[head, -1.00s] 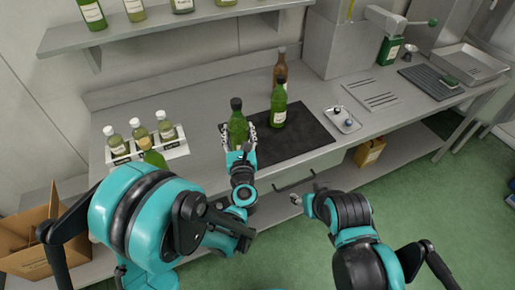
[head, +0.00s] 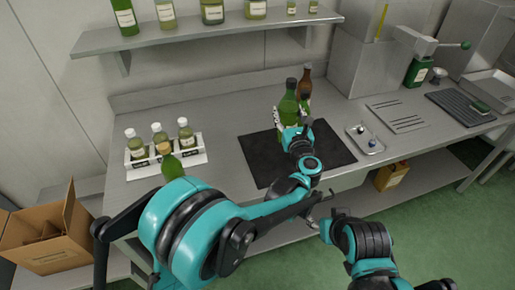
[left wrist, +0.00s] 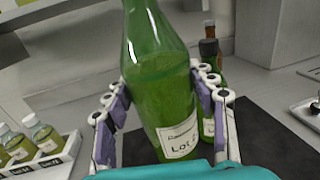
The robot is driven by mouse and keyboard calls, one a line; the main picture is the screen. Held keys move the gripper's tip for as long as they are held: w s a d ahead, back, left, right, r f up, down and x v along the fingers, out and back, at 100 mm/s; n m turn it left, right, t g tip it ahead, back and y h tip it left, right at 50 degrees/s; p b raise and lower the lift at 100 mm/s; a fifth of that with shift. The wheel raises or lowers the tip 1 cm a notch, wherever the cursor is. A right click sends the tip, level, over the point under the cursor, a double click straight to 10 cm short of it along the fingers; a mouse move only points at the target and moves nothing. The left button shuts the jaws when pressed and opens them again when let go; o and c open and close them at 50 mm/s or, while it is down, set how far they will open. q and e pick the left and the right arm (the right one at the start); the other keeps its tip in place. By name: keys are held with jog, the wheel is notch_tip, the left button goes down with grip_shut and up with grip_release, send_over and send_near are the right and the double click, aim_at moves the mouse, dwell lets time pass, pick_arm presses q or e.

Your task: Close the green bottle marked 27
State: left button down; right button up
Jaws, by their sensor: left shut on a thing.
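My left gripper (head: 291,126) is shut on a green bottle (head: 289,107) above or on the dark mat (head: 262,160); I cannot tell whether its base touches. In the left wrist view the green bottle (left wrist: 158,75) stands slightly tilted between both fingers. Its white label reads "Lot 2", with the rest cut off; its top is out of that view. A second green bottle (head: 304,99) and a brown bottle (head: 306,78) stand close behind it, partly hidden. My right gripper (head: 317,222) is low in front of the counter, its fingers too unclear to read.
A small metal tray (head: 378,148) with small round pieces lies right of the mat. A white rack (head: 197,141) with several small bottles stands left, with another green bottle (head: 171,166) before it. A shelf (head: 200,36) with bottles hangs above. A cardboard box (head: 45,245) sits lower left.

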pick_arm(q)
jog(key=w+a+f+b, duration=0.4)
jog(key=w+a+f, duration=0.2)
jog(key=a, duration=0.4)
jog(key=shift+f, duration=0.5)
notch_tip(320, 180, down, 4)
jog(key=shift+r+b, duration=0.1)
jog(key=shift+b, duration=0.95)
